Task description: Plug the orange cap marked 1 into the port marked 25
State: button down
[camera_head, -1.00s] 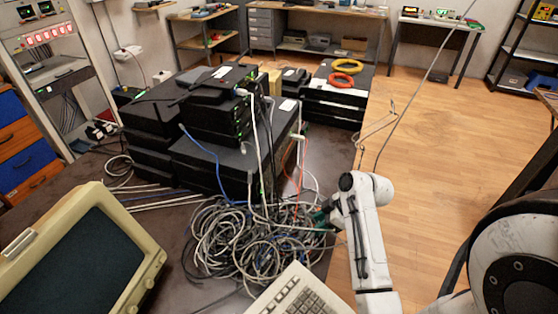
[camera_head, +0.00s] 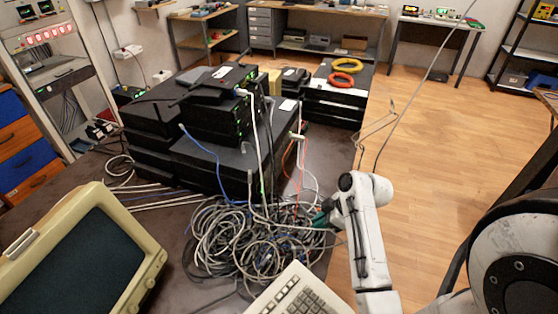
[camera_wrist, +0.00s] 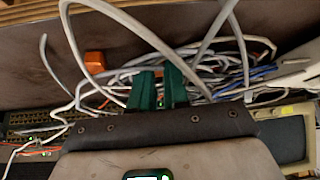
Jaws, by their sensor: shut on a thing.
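My gripper (camera_wrist: 160,75) has green fingers, close together with a narrow gap, in the wrist view. A grey cable (camera_wrist: 150,38) runs across its fingertips, and the jaws appear shut on it, though the exact grip is unclear. In the head view my gripper (camera_head: 322,215) is at the right edge of the cable pile. An orange block (camera_wrist: 95,62) lies just left of the fingers in the wrist view. It may be the orange cap; no number is readable. A dark panel with rows of ports (camera_wrist: 35,120) shows at the left; the port marked 25 cannot be made out.
A tangled cable pile (camera_head: 245,235) lies beside my gripper. Stacked black network boxes (camera_head: 205,160) stand behind it, with cables hanging down. A keyboard (camera_head: 300,295) and an old monitor (camera_head: 85,255) are in front. Open wooden floor (camera_head: 440,140) lies to the right.

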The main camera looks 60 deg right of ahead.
jog(key=shift+r, duration=0.1)
jog(key=shift+r+p, duration=2.4)
jog(key=shift+p, duration=0.1)
jog(key=c, duration=1.7)
grip_release()
grip_shut()
